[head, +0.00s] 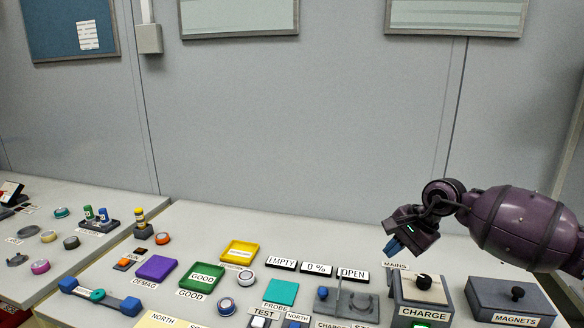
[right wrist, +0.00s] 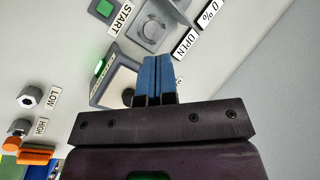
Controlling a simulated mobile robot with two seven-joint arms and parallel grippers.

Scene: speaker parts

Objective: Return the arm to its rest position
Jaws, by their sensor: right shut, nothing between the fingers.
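My right arm (head: 510,225) comes in from the right in the head view. Its gripper (head: 393,246) hangs above the bench near the MAINS label and the CHARGE box (head: 423,290), apart from them. In the right wrist view the blue fingers (right wrist: 157,75) are together, with nothing between them. Below them in that view are the CHARGE box's pale top (right wrist: 118,85) and its green-lit front, partly hidden by the gripper. My left arm and gripper are not in view.
A grey MAGNETS box (head: 510,298) stands right of the CHARGE box. Coloured trays, such as the green GOOD tray (head: 202,277) and yellow tray (head: 240,253), and several small round parts lie on the bench to the left. The wall behind is flat, with free air before it.

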